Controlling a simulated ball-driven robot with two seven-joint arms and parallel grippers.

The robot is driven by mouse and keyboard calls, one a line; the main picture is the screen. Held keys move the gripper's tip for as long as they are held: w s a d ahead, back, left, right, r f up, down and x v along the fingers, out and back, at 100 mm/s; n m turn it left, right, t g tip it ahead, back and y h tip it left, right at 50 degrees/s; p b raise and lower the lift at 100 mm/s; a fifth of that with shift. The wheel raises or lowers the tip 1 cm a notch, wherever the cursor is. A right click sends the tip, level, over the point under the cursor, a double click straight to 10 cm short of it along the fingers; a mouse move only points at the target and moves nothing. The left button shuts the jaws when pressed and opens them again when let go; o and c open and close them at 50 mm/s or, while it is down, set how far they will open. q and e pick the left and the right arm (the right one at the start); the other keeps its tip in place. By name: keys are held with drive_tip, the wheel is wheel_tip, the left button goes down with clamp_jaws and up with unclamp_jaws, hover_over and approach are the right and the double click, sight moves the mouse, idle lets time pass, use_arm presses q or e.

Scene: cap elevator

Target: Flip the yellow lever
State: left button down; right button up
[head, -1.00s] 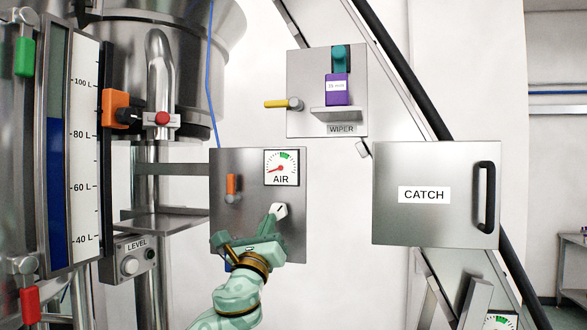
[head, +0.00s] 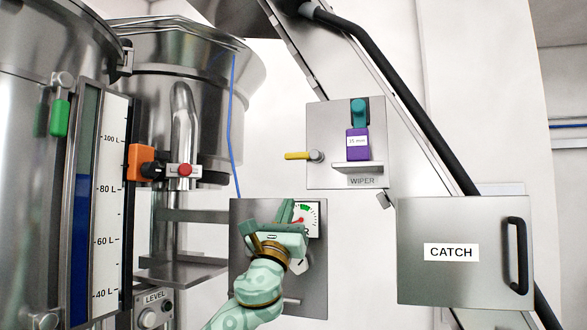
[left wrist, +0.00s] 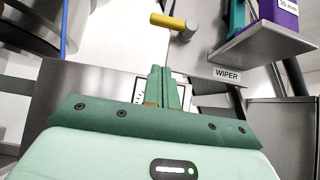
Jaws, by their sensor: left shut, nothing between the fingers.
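The yellow lever (head: 298,156) points left from a round metal pivot on the left edge of the WIPER panel (head: 320,120). It lies about level. In the left wrist view the lever (left wrist: 168,21) shows at the top, beyond the fingertips. My left gripper (head: 286,212) is below the lever, in front of the AIR panel (head: 305,295), and apart from the lever. Its fingers (left wrist: 163,88) are together with nothing between them. The gripper hides part of the AIR gauge (head: 308,217). My right gripper is not in view.
The WIPER panel bears a purple block (head: 357,144) on a small shelf and a teal part (head: 358,112). The CATCH door (head: 465,280) with a black handle stands to the right. A blue cable (head: 231,120) hangs at left. White wall lies left of the lever.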

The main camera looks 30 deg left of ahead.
sight(302, 156)
use_arm(q)
drive_tip(key=w+a+r+p, duration=0.1)
drive_tip(key=w+r+p, duration=0.3)
drive_tip(key=r, duration=0.4)
drive_tip(key=shift+w+r, duration=0.2)
drive_tip(key=shift+r, duration=0.1)
drive_tip(key=shift+w, duration=0.1)
drive_tip(key=shift+a+h, duration=0.2)
drive_tip(key=shift+h, duration=0.1)
